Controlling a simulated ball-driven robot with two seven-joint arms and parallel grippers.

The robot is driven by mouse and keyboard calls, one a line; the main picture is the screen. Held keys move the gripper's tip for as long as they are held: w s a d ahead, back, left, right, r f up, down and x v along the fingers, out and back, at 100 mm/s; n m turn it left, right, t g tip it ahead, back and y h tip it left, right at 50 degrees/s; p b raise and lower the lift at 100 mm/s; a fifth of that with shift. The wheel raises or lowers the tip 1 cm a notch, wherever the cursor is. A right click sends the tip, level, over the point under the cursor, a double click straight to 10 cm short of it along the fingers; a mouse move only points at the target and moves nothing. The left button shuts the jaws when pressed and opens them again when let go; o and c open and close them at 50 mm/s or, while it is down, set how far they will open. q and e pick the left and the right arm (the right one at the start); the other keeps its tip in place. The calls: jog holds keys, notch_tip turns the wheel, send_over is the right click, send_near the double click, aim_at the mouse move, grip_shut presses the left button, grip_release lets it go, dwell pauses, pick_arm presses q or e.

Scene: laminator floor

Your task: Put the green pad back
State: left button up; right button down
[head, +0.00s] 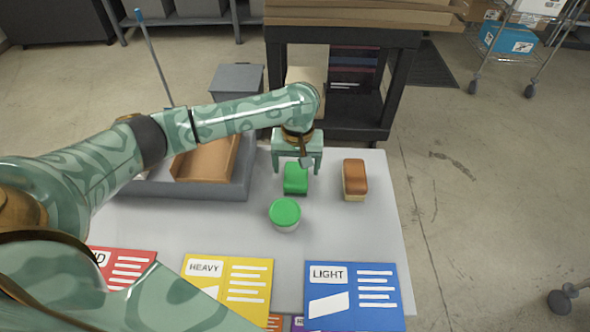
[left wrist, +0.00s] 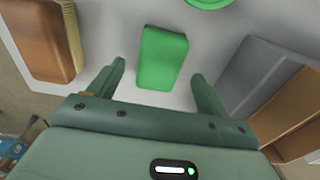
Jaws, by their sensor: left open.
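The green pad (head: 295,179) is a small bright green block lying on the grey table top. My left gripper (head: 298,167) is at its far end, with the jaws spread and nothing held. In the left wrist view the pad (left wrist: 162,58) lies between the lines of the two open fingers (left wrist: 158,72), with a gap on each side. I cannot tell how far the fingertips are above the table. My right gripper is not in view.
A round tub with a green lid (head: 285,211) stands just in front of the pad. A brown-topped block (head: 354,178) is to the right. A grey tray (head: 190,191) with a brown piece (head: 208,160) is left. Red, yellow (head: 228,286) and blue (head: 354,300) cards line the front.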

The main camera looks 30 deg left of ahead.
aim_at(297, 176)
pick_arm(q)
notch_tip(297, 176, up, 8)
jog(key=p, duration=0.3)
jog(key=shift+s, duration=0.15)
jog(key=shift+d+f, duration=0.1)
